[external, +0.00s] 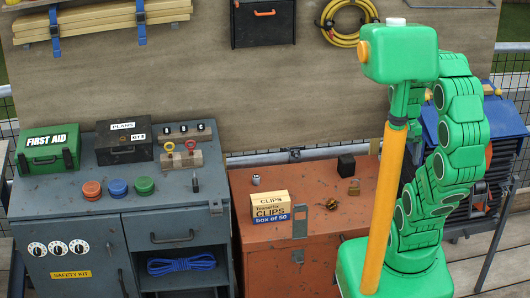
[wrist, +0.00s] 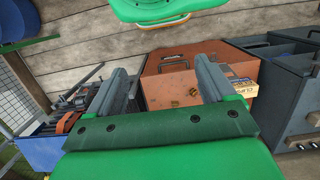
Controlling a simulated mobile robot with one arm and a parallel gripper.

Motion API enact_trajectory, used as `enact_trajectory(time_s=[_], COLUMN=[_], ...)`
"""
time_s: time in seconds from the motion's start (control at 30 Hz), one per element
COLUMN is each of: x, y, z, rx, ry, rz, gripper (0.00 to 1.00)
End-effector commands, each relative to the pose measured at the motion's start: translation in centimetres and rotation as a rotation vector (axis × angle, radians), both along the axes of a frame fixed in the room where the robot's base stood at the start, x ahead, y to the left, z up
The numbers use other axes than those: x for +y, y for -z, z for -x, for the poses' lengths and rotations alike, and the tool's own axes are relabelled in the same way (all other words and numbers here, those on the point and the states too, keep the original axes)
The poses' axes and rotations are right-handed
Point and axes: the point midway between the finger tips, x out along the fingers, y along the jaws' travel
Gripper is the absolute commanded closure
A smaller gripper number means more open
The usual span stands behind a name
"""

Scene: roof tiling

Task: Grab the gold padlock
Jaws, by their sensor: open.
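The gold padlock (external: 354,187) is a small brass-coloured piece on the orange-red cabinet top (external: 300,180), right of the clips box. In the wrist view it seems to be the small gold spot (wrist: 166,103) between the fingers, too small to be sure. My gripper (wrist: 162,66) is open and empty, its two grey fingers spread wide. The padlock lies beyond the gripper, apart from it. In the external view I cannot make out the fingers.
A grey cabinet (external: 75,205) stands left and a blue machine (external: 505,125) right.

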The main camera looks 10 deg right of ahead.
Motion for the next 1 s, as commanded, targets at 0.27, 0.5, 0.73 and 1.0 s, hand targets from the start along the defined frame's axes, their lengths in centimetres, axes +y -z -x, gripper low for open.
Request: enact_trajectory(time_s=[0.27,0.5,0.73,1.0], x=[0.0,0.0,0.3,1.6], y=[0.0,0.0,0.8,3.5], z=[0.0,0.0,-0.4,-1.5], rx=[0.0,0.0,0.034,0.152], ry=[-0.001,-0.002,0.019,0.109], rz=[0.0,0.0,-0.017,-0.09], gripper=[0.59,0.63,0.63,0.63])
